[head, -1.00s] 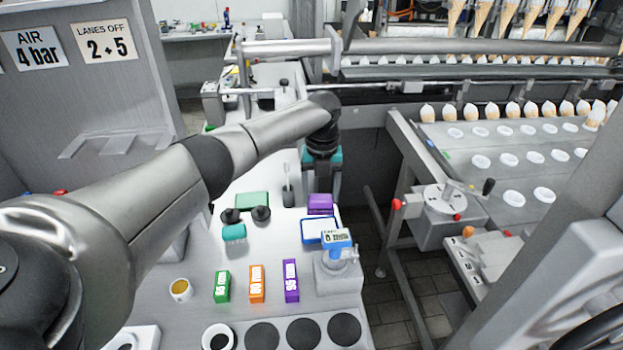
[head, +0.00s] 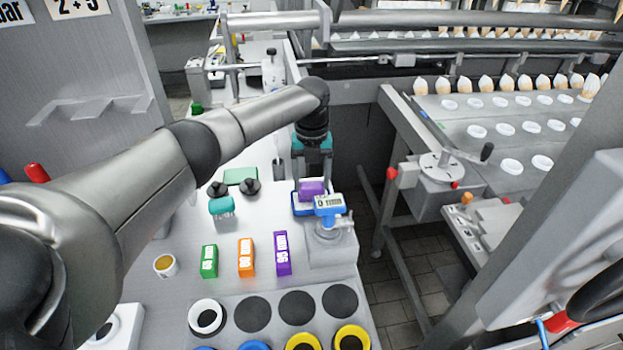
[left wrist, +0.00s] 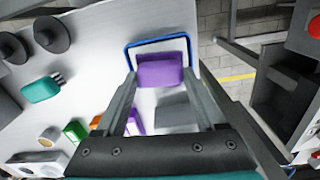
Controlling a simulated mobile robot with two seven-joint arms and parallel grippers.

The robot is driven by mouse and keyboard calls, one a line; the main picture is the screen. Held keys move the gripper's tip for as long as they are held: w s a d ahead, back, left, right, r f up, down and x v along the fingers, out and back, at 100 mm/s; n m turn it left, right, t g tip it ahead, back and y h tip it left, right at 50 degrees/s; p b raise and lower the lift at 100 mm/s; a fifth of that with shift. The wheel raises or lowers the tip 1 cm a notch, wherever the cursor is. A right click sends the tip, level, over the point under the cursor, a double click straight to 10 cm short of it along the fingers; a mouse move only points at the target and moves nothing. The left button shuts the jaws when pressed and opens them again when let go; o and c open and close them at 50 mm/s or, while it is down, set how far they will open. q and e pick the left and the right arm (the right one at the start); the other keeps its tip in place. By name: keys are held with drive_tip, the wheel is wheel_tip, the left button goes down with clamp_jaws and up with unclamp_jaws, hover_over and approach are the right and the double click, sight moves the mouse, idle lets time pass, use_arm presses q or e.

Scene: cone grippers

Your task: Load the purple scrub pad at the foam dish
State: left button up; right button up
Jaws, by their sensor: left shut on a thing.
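The purple scrub pad (head: 311,189) is between the fingertips of my left gripper (head: 312,179), which is shut on it. In the left wrist view the pad (left wrist: 161,68) spans the gap between both fingers. A shallow white dish with a blue rim (head: 299,211), seemingly the foam dish, lies below the pad. Its blue rim also shows in the left wrist view (left wrist: 157,40), around the pad's far side. The pad overlaps the dish in both views. I cannot tell whether it touches the dish floor. My right gripper is not in view.
A blue-and-white gauge (head: 329,205) on a grey block stands close in front of the dish. Green (head: 209,261), orange (head: 246,257) and purple (head: 282,253) labelled blocks stand nearer. A teal brush (head: 222,207) and two black knobs are left. The table's right edge is close.

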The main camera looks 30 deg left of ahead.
sight(311, 184)
use_arm(q)
drive_tip(key=shift+f+b, duration=0.35)
drive_tip(key=shift+f, duration=0.15)
idle(0.8)
drive_tip(key=shift+s+f, duration=0.1)
idle(1.0)
wheel_tip(311, 184, up, 7)
drive_tip(key=p, duration=0.7)
idle(0.9)
